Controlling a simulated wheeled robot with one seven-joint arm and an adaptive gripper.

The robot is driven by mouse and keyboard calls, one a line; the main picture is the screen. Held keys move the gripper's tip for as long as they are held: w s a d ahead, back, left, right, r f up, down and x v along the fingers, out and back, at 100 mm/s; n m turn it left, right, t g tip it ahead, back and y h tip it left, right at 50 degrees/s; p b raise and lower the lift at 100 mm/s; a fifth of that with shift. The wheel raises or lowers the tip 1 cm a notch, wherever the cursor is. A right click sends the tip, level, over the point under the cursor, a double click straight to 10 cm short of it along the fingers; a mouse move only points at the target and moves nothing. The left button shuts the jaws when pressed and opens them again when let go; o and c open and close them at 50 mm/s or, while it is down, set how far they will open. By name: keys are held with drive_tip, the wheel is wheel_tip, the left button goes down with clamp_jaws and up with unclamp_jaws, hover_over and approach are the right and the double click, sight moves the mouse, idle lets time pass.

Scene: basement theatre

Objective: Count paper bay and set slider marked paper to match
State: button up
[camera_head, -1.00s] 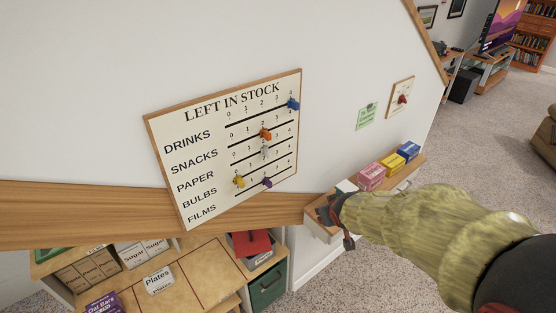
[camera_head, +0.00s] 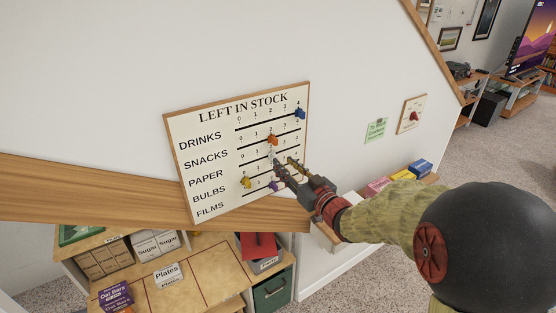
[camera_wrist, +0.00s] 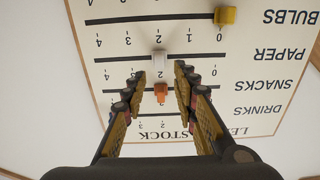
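The "LEFT IN STOCK" board (camera_head: 205,125) hangs on the wall, with rows for drinks, snacks, paper, bulbs and films. In the wrist view it appears upside down. The white paper slider (camera_wrist: 159,58) stands at 2. The orange snacks slider (camera_wrist: 161,93) also stands at 2, and the yellow bulbs slider (camera_wrist: 225,15) is at 0. The blue drinks slider (camera_head: 300,113) is at 4. A purple slider (camera_head: 273,186) sits lower. My gripper (camera_wrist: 160,70) is open and empty, its fingertips left and right of the white slider. I cannot identify the paper bay.
Below the board is a shelf unit with sugar packs (camera_head: 155,245), a "Plates" card (camera_head: 168,275), purple oat bars (camera_head: 116,297), a red item (camera_head: 260,247) and a green drawer (camera_head: 272,290). A ledge right of the board bears pink, yellow and blue boxes (camera_head: 420,168).

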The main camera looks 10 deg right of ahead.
sight(277, 157)
drive_tip(key=x, duration=0.5)
drive_tip(key=c, duration=0.3)
drive_tip(key=c, duration=0.4)
drive_tip(key=shift+a, duration=0.1)
clamp_jaws()
